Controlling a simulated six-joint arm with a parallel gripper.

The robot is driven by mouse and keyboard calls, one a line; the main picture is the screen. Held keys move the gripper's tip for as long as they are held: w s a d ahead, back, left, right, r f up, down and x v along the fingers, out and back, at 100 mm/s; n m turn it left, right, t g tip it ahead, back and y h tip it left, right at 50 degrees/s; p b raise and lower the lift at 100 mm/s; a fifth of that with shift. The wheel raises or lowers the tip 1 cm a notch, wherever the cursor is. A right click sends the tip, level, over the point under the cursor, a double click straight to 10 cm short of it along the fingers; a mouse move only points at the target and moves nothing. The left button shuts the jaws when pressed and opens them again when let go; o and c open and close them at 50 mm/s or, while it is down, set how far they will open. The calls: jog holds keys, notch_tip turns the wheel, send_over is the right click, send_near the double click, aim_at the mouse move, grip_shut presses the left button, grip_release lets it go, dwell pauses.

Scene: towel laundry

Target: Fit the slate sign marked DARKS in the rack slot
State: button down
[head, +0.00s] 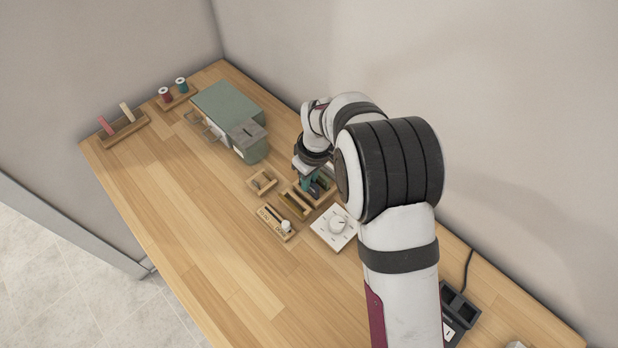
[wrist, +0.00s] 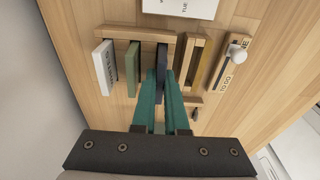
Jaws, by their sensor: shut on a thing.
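A dark slate sign (wrist: 162,58) stands on edge between the teal fingertips of my gripper (wrist: 161,75) in the wrist view. My gripper is shut on it; no lettering shows on it from here. It lies beside a wooden rail of the rack (wrist: 125,31), right of a green sign (wrist: 132,66) and a white lettered sign (wrist: 104,66). I cannot tell whether it is seated in a slot or held just above. In the head view my gripper (head: 313,187) is low over the rack area, and my arm hides much of it.
A wooden holder (wrist: 203,50) with an olive piece stands just right of my fingers. A TO DO slider board (wrist: 230,70) with a white knob is beyond. A white dial plate (head: 334,229) and a green box (head: 228,115) are nearby. The table's left front is clear.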

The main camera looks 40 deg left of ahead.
jog(key=shift+f, duration=0.35)
jog(key=shift+c, duration=1.9)
grip_release()
jog(key=shift+r, duration=3.5)
